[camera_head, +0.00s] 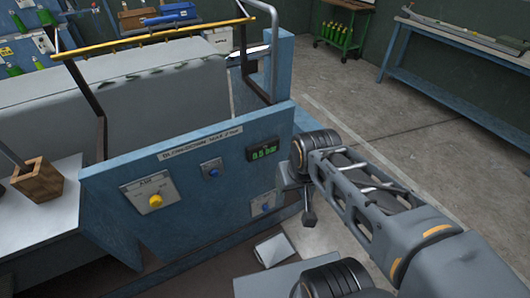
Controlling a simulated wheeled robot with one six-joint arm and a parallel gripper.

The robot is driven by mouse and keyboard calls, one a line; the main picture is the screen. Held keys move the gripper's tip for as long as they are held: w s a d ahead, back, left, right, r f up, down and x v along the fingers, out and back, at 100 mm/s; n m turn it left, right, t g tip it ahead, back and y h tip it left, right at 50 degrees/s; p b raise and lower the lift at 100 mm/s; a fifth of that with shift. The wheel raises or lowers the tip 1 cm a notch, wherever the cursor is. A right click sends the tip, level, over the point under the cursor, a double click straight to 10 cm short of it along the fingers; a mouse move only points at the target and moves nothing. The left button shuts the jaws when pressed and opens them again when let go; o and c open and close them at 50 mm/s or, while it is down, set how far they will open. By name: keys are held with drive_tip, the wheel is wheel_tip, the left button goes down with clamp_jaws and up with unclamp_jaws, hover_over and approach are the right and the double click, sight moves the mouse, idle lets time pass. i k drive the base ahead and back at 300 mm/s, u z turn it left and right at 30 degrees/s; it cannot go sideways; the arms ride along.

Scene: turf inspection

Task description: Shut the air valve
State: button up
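The air valve is a yellow knob (155,201) on a light label plate (150,191) that seems to read "AIR". The plate is on the left part of the blue machine's front panel (110,220). A small mark shows on the knob, but I cannot read its setting. A dark display (263,150) right of it shows green figures, seemingly 0.5 bar. My arm reaches in from the right. What seems to be my gripper (308,217) hangs below the arm's end, right of the panel and well apart from the yellow knob. Its fingers are too small and dark to read.
Two blue knobs, one upper (211,170) and one lower right (265,207), are on the same panel. A yellow bar (150,38) spans the machine's top.

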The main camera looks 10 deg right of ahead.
sight(157, 201)
drive_tip(key=u, duration=3.85)
drive_tip(key=i, duration=1.7)
drive_tip(key=z, duration=3.1)
